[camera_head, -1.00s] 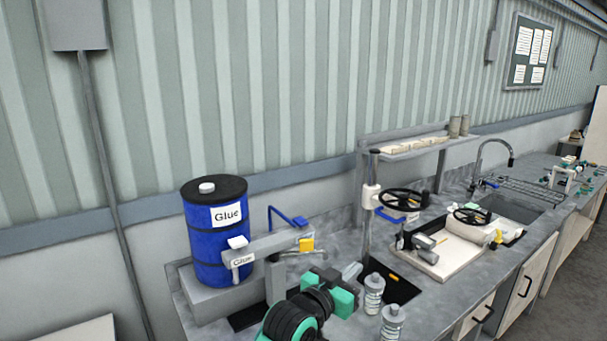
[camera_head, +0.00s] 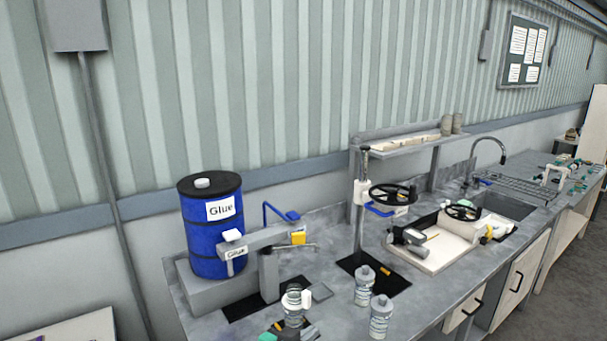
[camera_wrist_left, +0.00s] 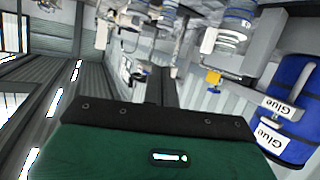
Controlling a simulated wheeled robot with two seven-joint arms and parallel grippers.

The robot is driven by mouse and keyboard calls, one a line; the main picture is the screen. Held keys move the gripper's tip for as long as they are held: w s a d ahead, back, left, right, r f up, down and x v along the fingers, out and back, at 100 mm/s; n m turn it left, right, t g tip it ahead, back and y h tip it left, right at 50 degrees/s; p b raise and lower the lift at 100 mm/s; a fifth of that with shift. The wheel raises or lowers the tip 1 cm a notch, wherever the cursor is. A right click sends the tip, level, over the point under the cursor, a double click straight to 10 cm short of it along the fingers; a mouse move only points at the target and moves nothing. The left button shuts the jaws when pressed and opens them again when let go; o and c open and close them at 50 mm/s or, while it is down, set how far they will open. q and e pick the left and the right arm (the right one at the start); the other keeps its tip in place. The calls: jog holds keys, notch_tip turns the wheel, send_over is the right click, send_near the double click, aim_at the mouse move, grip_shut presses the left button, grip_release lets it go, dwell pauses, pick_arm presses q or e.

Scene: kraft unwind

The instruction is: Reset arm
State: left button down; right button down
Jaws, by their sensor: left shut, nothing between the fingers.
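My left gripper (camera_head: 298,333) shows only in part at the bottom edge of the head view, in front of the workbench. Its jaws are shut and empty. In the left wrist view the green and black gripper casing (camera_wrist_left: 165,145) fills the lower part; the fingertips are hard to make out there. A bottle (camera_head: 293,306) stands on the bench just behind the gripper in the picture; I cannot tell whether they touch. My right gripper is not in view.
A blue glue drum (camera_head: 212,228) stands at the left beside a dispenser with a grey post (camera_head: 268,277). Two bottles, one (camera_head: 365,287) behind the other (camera_head: 381,318), stand right of the gripper. A press with a black handwheel (camera_head: 393,196) and a pale tray (camera_head: 440,255) lie farther right.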

pick_arm(q)
jog(key=s+a+f+n+g+y, duration=0.1)
jog(key=s+a+f+g+y, duration=0.3)
jog(key=s+a, duration=0.55)
jog(key=s+a+f+n+g+y, duration=0.1)
jog(key=s+a+f+n+g, duration=0.1)
jog(key=s+a+f, duration=0.75)
jog(key=s+a+f+n+g+y, duration=0.1)
jog(key=s+a+f+g+y, duration=0.3)
jog(key=s, duration=0.9)
notch_tip(320, 180, down, 33)
jog(key=h+b, duration=0.1)
jog(key=b, duration=0.4)
jog(key=s+a+f+b, duration=0.2)
jog(key=s+f, duration=0.7)
jog(key=f, duration=0.4)
jog(key=s+a+f+g+b, duration=0.1)
jog(key=s+a+f+b, duration=0.1)
jog(key=s+f, duration=0.8)
notch_tip(320, 180, down, 3)
jog(key=shift+s+a+f+m+b, duration=0.2)
jog(key=shift+s+m+b, duration=0.1)
jog(key=shift+b, duration=0.2)
